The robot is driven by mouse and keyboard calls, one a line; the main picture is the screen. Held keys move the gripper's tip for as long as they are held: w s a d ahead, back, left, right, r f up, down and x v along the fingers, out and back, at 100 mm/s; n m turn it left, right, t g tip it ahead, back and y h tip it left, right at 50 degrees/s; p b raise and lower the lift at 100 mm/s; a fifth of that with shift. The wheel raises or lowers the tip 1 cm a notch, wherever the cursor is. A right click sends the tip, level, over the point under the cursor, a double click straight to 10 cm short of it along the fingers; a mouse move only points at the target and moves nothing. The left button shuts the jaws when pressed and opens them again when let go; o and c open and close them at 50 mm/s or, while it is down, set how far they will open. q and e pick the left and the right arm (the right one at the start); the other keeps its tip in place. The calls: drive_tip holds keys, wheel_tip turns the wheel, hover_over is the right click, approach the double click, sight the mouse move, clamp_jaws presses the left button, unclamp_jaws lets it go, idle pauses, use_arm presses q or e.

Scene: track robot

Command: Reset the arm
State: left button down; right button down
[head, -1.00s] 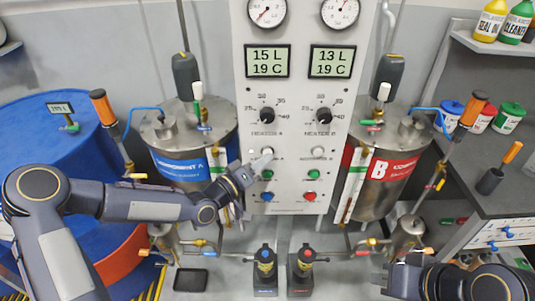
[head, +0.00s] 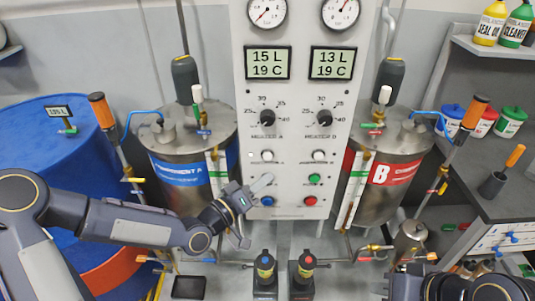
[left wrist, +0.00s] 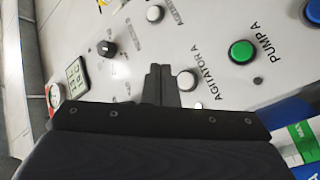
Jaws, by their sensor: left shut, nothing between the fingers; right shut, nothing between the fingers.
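My left gripper (head: 262,184) is shut and empty in front of the control panel (head: 290,100), over the left green button's place. In the left wrist view its shut fingers (left wrist: 159,84) show beside the white AGITATOR A button (left wrist: 187,80); the green PUMP A button (left wrist: 241,51) is to the right. I cannot tell if the fingertips touch the panel. In the head view the white left button (head: 267,156) is just above the fingers and the blue button (head: 267,201) just below. My right gripper (head: 392,283) is shut, low at the right, partly hidden.
Steel tanks A (head: 190,140) and B (head: 408,140) flank the panel. A blue drum (head: 40,130) is at the left. A grey bench (head: 500,190) with a screwdriver is at the right.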

use_arm(q)
drive_tip(key=s+a+f+m+g+y, duration=0.1)
drive_tip(key=s+a+g+y, duration=0.1)
drive_tip(key=s+a+y, duration=0.45)
drive_tip(key=s+a+g+y, duration=0.2)
drive_tip(key=s+a+y, duration=0.15)
drive_tip(key=a, duration=0.65)
drive_tip(key=s+a+r+n+g, duration=0.1)
drive_tip(key=s, duration=0.7)
drive_tip(key=s+a+n+g, duration=0.1)
drive_tip(key=s+a+g, duration=0.1)
drive_tip(key=s, duration=0.7)
drive_tip(key=shift+r, duration=0.4)
